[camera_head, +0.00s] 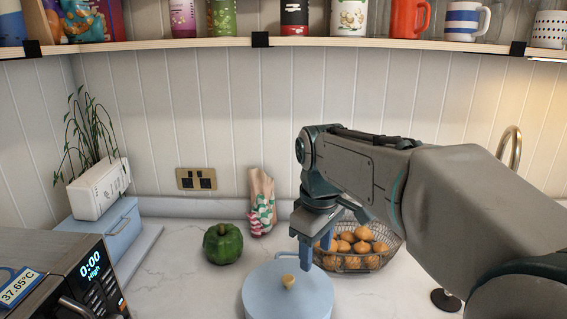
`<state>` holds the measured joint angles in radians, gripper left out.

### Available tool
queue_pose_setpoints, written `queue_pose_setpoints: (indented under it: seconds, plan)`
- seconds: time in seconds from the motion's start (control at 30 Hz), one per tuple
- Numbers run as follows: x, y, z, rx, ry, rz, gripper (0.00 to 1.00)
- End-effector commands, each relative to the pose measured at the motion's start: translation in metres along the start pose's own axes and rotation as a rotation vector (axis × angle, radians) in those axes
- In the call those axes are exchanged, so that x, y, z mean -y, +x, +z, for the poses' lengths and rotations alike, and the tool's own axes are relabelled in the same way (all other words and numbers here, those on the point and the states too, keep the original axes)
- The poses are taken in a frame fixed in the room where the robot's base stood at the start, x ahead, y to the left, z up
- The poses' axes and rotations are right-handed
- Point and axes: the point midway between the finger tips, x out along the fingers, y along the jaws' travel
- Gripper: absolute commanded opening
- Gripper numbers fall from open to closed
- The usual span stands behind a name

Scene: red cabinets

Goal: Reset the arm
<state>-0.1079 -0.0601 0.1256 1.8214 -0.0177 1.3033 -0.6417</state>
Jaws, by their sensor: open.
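My arm reaches in from the right, grey with dark green joints. My gripper (317,258) points down at its end, with blue fingers. It is open and holds nothing that I can see. It is above the right part of a light blue round lid or pot (262,303) with a small tan knob (288,281). The fingers partly overlap it in the picture, and I cannot tell how high above it they are.
A wire basket of orange round items (373,262) stands just behind and right of the gripper. A green pepper (222,243) and a paper bag (262,202) are to the left. A shelf (190,43) with mugs runs above. An appliance (50,280) fills the lower left.

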Motion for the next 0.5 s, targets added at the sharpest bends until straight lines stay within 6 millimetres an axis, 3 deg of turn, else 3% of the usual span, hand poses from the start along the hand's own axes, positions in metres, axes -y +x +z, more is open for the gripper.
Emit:
queue_pose_setpoints:
  seconds: [0.1,0.3,0.5]
  plan:
    - [0.011,0.016,0.046,-0.032,0.216,0.034,0.51]
    - [0.033,0.051,0.111,-0.101,0.564,0.067,0.51]
    - [0.054,0.082,0.151,-0.156,0.801,0.075,0.51]
